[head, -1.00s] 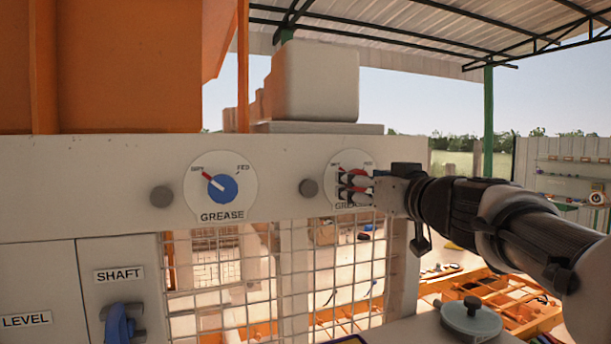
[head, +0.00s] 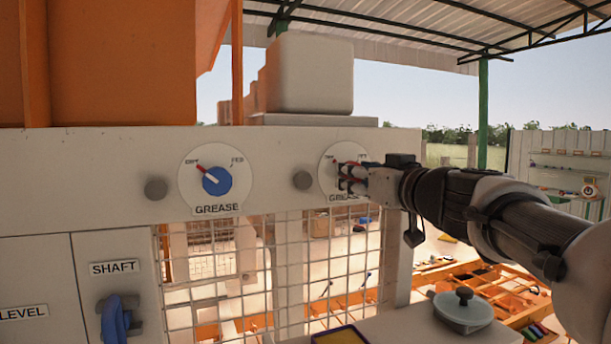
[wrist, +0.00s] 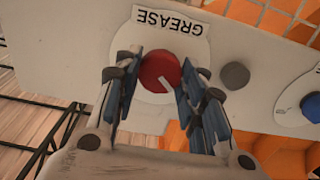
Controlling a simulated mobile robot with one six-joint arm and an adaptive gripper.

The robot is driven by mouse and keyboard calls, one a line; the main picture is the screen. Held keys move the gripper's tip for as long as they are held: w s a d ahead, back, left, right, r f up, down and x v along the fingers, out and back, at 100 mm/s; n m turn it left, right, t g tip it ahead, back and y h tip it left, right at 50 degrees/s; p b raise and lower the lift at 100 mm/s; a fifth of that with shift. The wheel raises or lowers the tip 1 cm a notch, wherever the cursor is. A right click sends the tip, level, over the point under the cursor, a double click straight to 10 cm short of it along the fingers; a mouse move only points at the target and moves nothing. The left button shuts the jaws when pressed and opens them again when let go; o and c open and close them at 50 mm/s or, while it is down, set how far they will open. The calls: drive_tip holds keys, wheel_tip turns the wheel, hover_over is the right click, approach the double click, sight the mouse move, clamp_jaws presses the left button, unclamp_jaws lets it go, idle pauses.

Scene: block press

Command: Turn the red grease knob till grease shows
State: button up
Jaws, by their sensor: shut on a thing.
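The red grease knob (wrist: 160,70) sits on a white round dial plate labelled GREASE (wrist: 167,22), upside down in the wrist view. A pale pointer mark on it points to the lower right there. My gripper (wrist: 163,80) is shut on the knob, with one finger on each side of it. In the head view my gripper (head: 350,177) reaches in from the right and hides most of the knob and part of its dial (head: 329,163). A grey round stud (wrist: 235,75) is beside this dial, also seen in the head view (head: 303,180). I see no grease.
A second GREASE dial with a blue knob (head: 217,181) is further left on the panel, with another grey stud (head: 155,189) beside it. A blue SHAFT handle (head: 120,322) is at lower left. Wire mesh (head: 310,270) hangs below the panel. A lidded pot (head: 463,310) stands at lower right.

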drive_tip(key=shift+b, duration=0.3)
drive_tip(key=shift+m+b, duration=2.25)
drive_tip(key=shift+m, duration=6.95)
drive_tip(key=o, duration=1.1)
drive_tip(key=shift+c, duration=0.2)
